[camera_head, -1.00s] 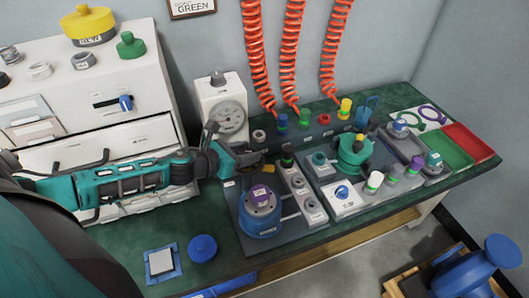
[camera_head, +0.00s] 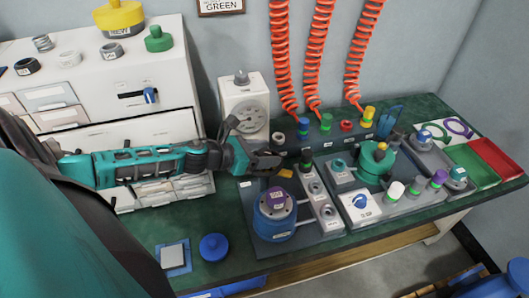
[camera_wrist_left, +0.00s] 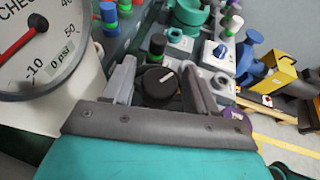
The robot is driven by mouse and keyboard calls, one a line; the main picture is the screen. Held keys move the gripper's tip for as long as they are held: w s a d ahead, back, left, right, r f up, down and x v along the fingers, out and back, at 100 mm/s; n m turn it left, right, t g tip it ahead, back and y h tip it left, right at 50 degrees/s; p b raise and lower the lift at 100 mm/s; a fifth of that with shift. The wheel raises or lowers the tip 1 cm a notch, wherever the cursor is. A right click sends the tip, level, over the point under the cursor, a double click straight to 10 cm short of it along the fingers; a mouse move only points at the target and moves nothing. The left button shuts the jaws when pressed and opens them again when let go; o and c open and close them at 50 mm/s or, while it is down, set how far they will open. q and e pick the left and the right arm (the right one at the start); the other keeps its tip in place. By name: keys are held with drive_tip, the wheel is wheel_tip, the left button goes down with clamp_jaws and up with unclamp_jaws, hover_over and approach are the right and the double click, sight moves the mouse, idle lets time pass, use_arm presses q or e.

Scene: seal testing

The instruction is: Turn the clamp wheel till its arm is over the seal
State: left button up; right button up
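A round black knob with a white mark (camera_wrist_left: 160,81), which looks like the clamp wheel, lies between the fingers of my left gripper (camera_wrist_left: 160,85) in the left wrist view. The fingers are apart, one on each side of it; I cannot tell whether they touch it. In the head view my left gripper (camera_head: 276,165) hides the knob. A small yellow piece (camera_head: 286,173), perhaps the clamp arm, shows just below the fingertips. My right gripper is not in view.
A pressure gauge (camera_wrist_left: 35,40) stands close by on the left. A black-capped fitting with a green band (camera_wrist_left: 157,46) stands beyond the knob. Grey valve blocks (camera_head: 322,203) lie to the right. A blue round lid (camera_head: 213,247) lies on the green bench in front.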

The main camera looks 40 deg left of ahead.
use_arm(q)
drive_tip(key=shift+o, duration=0.5)
drive_tip(key=shift+s+a+r, duration=0.15)
drive_tip(key=shift+s+a, duration=0.05)
drive_tip(key=shift+s, duration=0.3)
drive_tip(key=p+v, duration=0.2)
drive_tip(key=v, duration=0.9)
drive_tip(key=shift+s+a+r, duration=0.2)
drive_tip(key=shift+s, duration=0.1)
drive_tip(key=shift+c, duration=0.5)
